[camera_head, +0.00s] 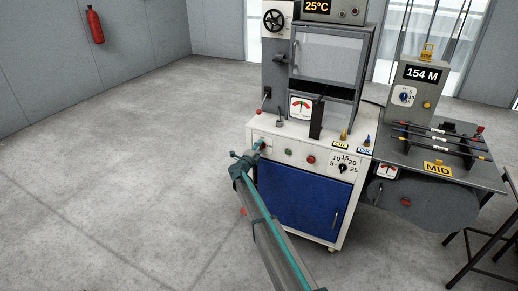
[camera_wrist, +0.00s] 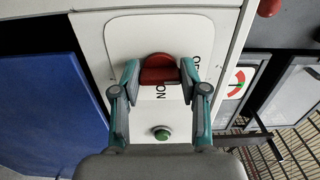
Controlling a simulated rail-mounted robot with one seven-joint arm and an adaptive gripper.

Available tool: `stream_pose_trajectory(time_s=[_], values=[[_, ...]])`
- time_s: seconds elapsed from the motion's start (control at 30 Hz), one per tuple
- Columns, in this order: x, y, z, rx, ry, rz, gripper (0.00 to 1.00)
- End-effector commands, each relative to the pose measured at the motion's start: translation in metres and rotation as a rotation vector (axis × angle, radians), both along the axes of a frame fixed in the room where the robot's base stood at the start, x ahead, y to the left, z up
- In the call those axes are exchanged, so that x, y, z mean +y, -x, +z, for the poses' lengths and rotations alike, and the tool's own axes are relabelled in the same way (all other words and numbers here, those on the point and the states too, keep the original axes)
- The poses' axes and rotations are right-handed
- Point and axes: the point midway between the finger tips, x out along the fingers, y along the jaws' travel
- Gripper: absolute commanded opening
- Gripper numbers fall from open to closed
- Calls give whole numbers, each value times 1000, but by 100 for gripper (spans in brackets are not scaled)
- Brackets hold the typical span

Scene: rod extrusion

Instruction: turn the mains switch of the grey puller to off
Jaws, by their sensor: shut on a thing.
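A red switch knob (camera_wrist: 159,69) with OFF and ON lettering beside it sits on a white panel (camera_wrist: 125,30) in the wrist view. My gripper (camera_wrist: 158,72) is shut on this knob, one finger at each side. ON is printed below the knob and OFF to its right, turned sideways. In the head view my gripper (camera_head: 259,146) reaches the upper left front of the white cabinet (camera_head: 330,177) and hides the knob.
A green button (camera_wrist: 162,134) lies below the knob in the wrist view. The cabinet has a blue door (camera_head: 298,203), a red button (camera_head: 311,160) and a dial (camera_head: 343,167). A stool (camera_head: 480,245) stands front right. The floor at left is clear.

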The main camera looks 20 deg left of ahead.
Motion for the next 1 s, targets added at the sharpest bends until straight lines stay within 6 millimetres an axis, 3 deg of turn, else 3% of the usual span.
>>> stream_pose_trajectory(time_s=[0.07,0.1,0.23,0.67,0.87,1.0], values=[[-1,1,-1,0,2,-1,9],[-1,1,-1,0,2,-1,48],[0,0,-1,0,1,-1,69],[0,5,0,0,0,0,69],[0,26,0,0,0,1,69],[1,51,1,0,0,2,69]])
